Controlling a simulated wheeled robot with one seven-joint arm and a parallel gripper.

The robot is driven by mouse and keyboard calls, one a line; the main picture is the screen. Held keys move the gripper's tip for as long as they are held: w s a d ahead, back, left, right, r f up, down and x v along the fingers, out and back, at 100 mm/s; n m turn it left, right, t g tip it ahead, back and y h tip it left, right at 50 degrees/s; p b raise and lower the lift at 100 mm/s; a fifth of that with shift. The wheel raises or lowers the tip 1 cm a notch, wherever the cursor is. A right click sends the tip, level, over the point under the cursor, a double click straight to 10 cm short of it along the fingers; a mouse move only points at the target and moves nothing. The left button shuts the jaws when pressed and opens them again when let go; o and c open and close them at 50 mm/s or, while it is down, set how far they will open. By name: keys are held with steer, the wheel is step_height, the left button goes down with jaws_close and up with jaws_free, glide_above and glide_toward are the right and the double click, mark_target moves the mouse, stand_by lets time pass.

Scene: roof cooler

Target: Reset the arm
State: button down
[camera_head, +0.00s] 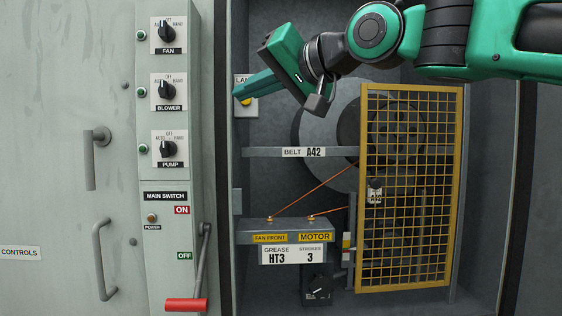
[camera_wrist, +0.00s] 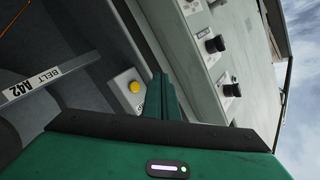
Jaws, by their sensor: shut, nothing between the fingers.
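My gripper (camera_head: 238,92) is in the upper middle of the head view, in front of the open cabinet bay. My green and black arm reaches in from the upper right. The gripper's green fingers point left, with the tips close in the picture to the lamp switch plate with its yellow button (camera_head: 247,101). In the wrist view the fingers (camera_wrist: 161,78) are together and empty, and the yellow button (camera_wrist: 135,87) shows just left of them. I cannot tell whether the fingers touch the plate.
The control panel (camera_head: 168,190) with three knobs stands left of the bay. The red-handled main switch (camera_head: 187,304) points down, by OFF. A yellow mesh guard (camera_head: 362,200) covers the wheel at right. The belt bar (camera_head: 265,152) crosses below my gripper. A grease box (camera_head: 258,226) sits lower down.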

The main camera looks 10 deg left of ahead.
steer(key=w+d+f+m+t+h, duration=0.15)
steer(key=w+d+f+h, duration=0.25)
steer(key=d+f, duration=0.5)
steer(key=w+d+f+m+h, duration=0.25)
steer(key=w+d+f, duration=0.35)
steer(key=d, duration=0.5)
steer(key=s+d+f+m+g+h, duration=0.25)
steer(key=d+f+h, duration=0.25)
steer(key=d+f, duration=1.05)
steer(key=s+d+f+m+g+h, duration=0.3)
steer(key=s+d+f+g, duration=0.2)
steer(key=s+d+f, duration=1.3)
steer(key=s+d+f+g, duration=0.1)
steer(key=s+d+f, duration=0.1)
steer(key=s, duration=0.5)
steer(key=s+d+f+m+g, duration=0.1)
steer(key=s+f, duration=0.1)
steer(key=s, duration=0.5)
steer(key=shift+d+f+g+y, duration=0.25)
steer(key=shift+d+g+y, duration=0.05)
steer(key=shift+d+y, duration=0.05)
steer(key=shift+s, duration=0.1)
